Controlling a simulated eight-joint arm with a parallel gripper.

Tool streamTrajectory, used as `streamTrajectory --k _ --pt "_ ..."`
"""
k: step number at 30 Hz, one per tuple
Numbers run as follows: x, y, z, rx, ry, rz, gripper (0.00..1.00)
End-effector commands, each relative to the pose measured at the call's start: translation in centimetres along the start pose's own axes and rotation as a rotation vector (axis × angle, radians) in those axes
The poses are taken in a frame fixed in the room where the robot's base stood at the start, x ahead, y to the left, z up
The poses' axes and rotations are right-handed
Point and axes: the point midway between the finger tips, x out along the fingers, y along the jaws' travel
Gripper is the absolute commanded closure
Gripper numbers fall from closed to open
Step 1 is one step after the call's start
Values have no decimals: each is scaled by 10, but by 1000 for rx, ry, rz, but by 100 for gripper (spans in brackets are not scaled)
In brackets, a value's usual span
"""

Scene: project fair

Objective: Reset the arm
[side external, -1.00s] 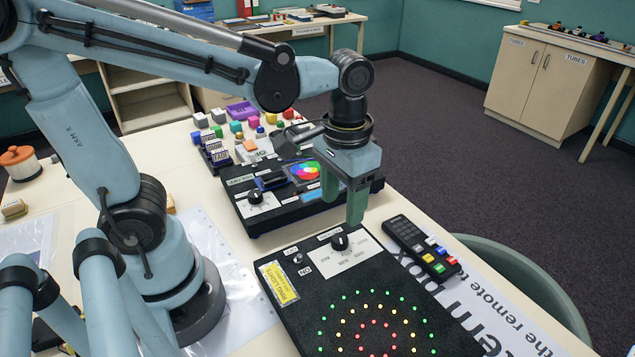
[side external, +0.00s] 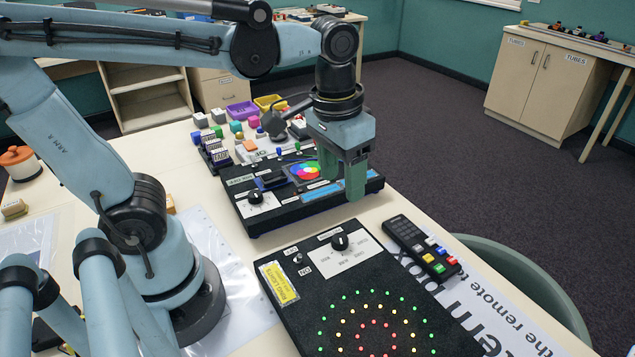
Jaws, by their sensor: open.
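My gripper (side external: 342,188) hangs from my light-blue arm in the side external view, its green fingers pointing down. The fingers are apart with nothing seen between them. It is over or just in front of the right part of the black colour-wheel panel (side external: 264,220); its exact height above the panel is hard to tell. The black ring-lights panel (side external: 275,318), with rings of green, yellow and red lights and a black knob (side external: 340,243), lies nearer the camera.
A black remote (side external: 412,240) with coloured buttons lies right of the panels. Several coloured blocks and a purple tray (side external: 241,110) stand behind. An orange-lidded jar (side external: 18,160) stands far left.

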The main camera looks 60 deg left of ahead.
Motion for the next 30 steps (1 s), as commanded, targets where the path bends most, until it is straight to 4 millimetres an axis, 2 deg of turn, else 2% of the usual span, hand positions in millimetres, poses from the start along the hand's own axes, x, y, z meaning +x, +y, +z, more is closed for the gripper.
streamTrajectory --k 6,12,18,30 --pt "17 -29 -2 11 286 18 43" --pt "24 -47 -5 27 476 -2 43" --pt "25 -51 -6 34 528 -10 43" --pt "25 -50 -6 34 525 -9 43"
